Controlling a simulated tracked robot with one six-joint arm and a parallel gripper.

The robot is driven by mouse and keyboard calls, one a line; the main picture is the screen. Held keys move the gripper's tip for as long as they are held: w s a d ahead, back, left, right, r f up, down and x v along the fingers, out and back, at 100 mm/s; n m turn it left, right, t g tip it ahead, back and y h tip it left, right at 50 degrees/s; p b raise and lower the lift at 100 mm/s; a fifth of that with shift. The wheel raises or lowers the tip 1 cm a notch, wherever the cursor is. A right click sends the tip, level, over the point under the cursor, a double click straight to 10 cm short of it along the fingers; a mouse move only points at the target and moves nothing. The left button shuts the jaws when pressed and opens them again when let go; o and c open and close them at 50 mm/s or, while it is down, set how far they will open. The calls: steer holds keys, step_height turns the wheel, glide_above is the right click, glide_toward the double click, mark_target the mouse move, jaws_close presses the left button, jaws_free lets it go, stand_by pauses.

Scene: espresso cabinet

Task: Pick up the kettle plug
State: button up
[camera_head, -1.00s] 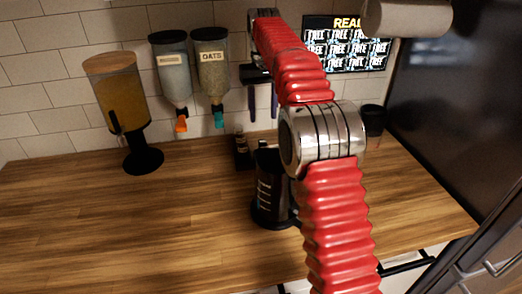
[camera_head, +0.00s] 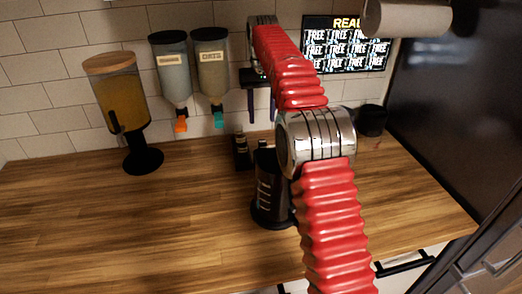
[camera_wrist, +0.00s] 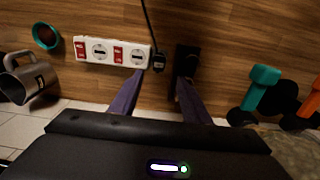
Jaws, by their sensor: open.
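The black kettle plug (camera_wrist: 158,62), on a dark cord (camera_wrist: 147,22), sits at the right end of a white power strip (camera_wrist: 88,49) in the wrist view. I cannot tell whether it is seated in a socket. My gripper (camera_wrist: 159,83) is open, and its two purple fingers reach toward the plug from the wall side, with the plug roughly between their tips and nothing held. In the head view my gripper (camera_head: 262,106) hangs before the tiled wall; the plug and strip are hidden behind my arm. The black kettle (camera_head: 266,203) stands on the counter, partly hidden.
A black upright item (camera_wrist: 187,59) stands close to the right fingertip. Dispensers with teal (camera_wrist: 260,86) and orange spouts are right. The wooden counter (camera_head: 120,230) is clear at the front left.

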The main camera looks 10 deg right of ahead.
mark_target(262, 141)
steer(key=shift+f, duration=3.2)
steer(key=shift+d+f, duration=0.1)
steer(key=shift+f, duration=2.45)
steer(key=shift+c, duration=0.4)
jaws_close()
